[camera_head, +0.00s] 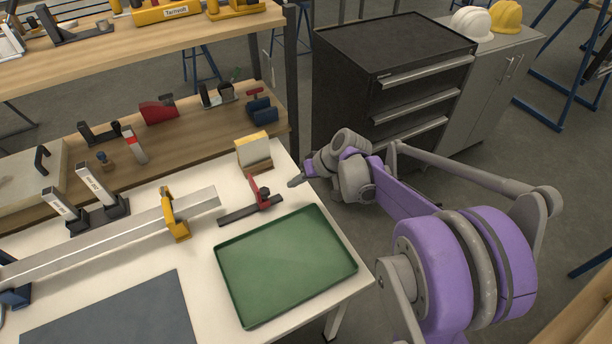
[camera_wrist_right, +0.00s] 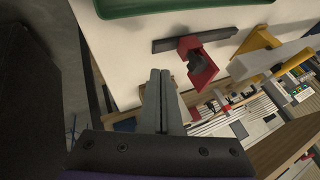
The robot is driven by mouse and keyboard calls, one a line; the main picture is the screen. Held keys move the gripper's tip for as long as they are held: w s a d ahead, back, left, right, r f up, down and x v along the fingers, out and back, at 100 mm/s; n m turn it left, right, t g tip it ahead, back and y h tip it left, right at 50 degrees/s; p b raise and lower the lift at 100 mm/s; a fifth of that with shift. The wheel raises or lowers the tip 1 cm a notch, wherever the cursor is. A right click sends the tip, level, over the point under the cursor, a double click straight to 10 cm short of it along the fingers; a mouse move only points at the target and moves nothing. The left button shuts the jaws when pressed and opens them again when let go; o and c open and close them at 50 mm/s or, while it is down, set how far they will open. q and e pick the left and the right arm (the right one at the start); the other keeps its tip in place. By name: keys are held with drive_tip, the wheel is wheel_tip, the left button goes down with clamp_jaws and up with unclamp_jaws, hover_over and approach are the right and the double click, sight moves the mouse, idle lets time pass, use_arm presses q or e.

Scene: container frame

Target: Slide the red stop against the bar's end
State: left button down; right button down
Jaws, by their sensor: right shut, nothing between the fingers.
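The red stop (camera_head: 261,192) stands on a dark rail (camera_head: 238,214) on the white table. It also shows in the wrist view (camera_wrist_right: 203,66), with a dark knob in it. The silver bar (camera_head: 110,240) lies to the left, and its end (camera_head: 217,196) is apart from the stop. A yellow clamp (camera_head: 176,222) straddles the bar near that end. My right gripper (camera_head: 294,182) is to the right of the stop, apart from it. In the wrist view its fingers (camera_wrist_right: 160,74) are shut and empty. My left gripper is not in view.
A green tray (camera_head: 232,245) lies in front of the rail, and a wooden block (camera_head: 255,153) stands behind it. A grey mat (camera_head: 115,315) lies at the front left. Shelves with tools stand behind the table, and a black drawer cabinet (camera_head: 345,80) stands at the back.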

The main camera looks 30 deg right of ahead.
sight(260, 190)
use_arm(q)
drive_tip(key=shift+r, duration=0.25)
use_arm(e)
drive_tip(key=shift+w+a+f, duration=0.15)
drive_tip(key=shift+w+a, duration=0.1)
drive_tip(key=shift+a, duration=0.5)
drive_tip(key=shift+w+a+f, duration=0.2)
drive_tip(key=shift+w+a, duration=0.05)
drive_tip(key=shift+a, duration=0.45)
drive_tip(key=shift+w+a+f, duration=0.15)
drive_tip(key=shift+w+a, duration=0.1)
drive_tip(key=shift+a, duration=0.5)
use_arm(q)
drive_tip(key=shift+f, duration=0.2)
use_arm(e)
drive_tip(key=a, duration=0.9)
drive_tip(key=shift+w+a, duration=0.25)
drive_tip(key=shift+w, duration=0.05)
drive_tip(key=shift+d, duration=0.1)
